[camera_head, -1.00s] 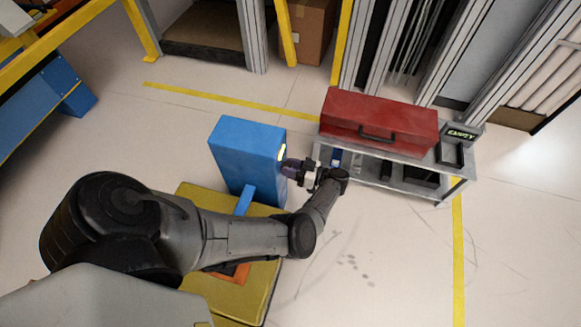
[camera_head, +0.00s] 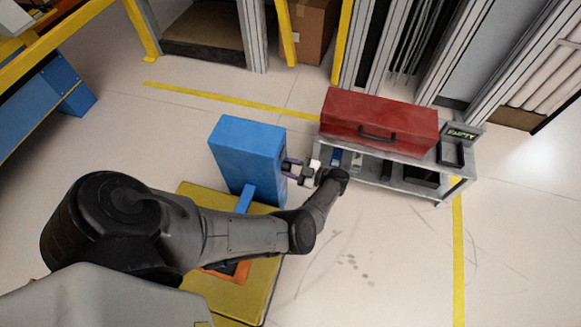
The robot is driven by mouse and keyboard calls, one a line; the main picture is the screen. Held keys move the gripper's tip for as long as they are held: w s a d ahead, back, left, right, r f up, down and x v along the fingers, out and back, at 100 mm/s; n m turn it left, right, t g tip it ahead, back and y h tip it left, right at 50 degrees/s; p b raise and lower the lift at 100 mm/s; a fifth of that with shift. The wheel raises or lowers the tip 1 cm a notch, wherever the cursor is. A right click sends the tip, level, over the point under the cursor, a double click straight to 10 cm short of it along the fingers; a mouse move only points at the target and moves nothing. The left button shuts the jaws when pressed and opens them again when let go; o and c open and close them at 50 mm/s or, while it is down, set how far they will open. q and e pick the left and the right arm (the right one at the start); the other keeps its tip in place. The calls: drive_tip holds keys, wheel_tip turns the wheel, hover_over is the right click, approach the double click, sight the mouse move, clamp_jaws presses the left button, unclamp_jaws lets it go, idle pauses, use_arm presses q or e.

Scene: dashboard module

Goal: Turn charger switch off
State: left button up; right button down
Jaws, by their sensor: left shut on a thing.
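The charger is a blue box (camera_head: 245,158) standing at the middle of the view, beside a yellow base. My left gripper (camera_head: 289,167) reaches in from the right against the charger's right-hand face. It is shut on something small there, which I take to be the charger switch. The switch itself is too small and too hidden by the gripper to make out its position. No lit strip shows on the charger's right edge. My right gripper is not in view.
A grey cart (camera_head: 402,185) with a red toolbox (camera_head: 378,122) stands close to the right of my gripper. The yellow base (camera_head: 257,284) lies under my left arm. A cardboard box (camera_head: 312,30) is at the back. Floor at the lower right is clear.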

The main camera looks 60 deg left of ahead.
use_arm(q)
drive_tip(key=n, duration=0.5)
drive_tip(key=shift+f+n, duration=0.1)
drive_tip(key=shift+n, duration=0.3)
drive_tip(key=n, duration=0.5)
drive_tip(key=shift+g, duration=0.3)
drive_tip(key=shift+f, duration=0.1)
drive_tip(key=o, duration=0.9)
drive_tip(key=shift+d, duration=0.1)
